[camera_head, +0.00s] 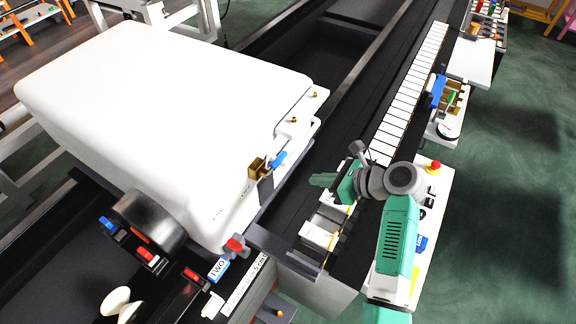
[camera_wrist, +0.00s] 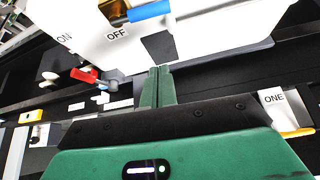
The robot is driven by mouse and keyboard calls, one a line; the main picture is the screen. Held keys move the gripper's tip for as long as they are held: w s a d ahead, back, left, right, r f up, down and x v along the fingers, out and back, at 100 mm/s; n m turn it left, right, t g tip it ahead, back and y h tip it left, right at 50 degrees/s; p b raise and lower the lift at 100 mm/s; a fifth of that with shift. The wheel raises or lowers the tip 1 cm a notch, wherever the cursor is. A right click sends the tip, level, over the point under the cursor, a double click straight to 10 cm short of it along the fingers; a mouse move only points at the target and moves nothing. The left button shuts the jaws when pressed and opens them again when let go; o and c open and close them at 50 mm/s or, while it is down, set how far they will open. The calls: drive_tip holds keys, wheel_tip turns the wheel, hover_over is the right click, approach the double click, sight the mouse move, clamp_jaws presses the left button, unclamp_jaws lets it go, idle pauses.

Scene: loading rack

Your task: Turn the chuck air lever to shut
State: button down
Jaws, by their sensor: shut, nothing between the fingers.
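A valve with a brass body (camera_head: 257,166) and a blue lever (camera_head: 278,159) sits on the end of the white housing. In the wrist view the blue lever (camera_wrist: 150,11) points right from the brass body (camera_wrist: 114,8), above the OFF label (camera_wrist: 117,34); the ON label (camera_wrist: 65,38) is to its left. I cannot read a chuck air name on it. My gripper (camera_head: 318,180) is shut and empty, to the right of the lever and apart from it. In the wrist view its green fingers (camera_wrist: 158,73) are together, below the lever and a dark square.
A red-handled valve (camera_head: 235,243) is at the housing's lower corner. Another blue lever (camera_head: 438,91) stands on the panel at right. The white housing (camera_head: 170,85) fills the left. The dark rail bed (camera_head: 345,75) runs behind my gripper.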

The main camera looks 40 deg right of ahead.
sight(278, 162)
drive_tip(key=w+a+f, duration=0.1)
drive_tip(key=w+a, duration=0.1)
drive_tip(key=w, duration=0.7)
drive_tip(key=shift+a, duration=0.2)
drive_tip(key=shift+p, duration=0.35)
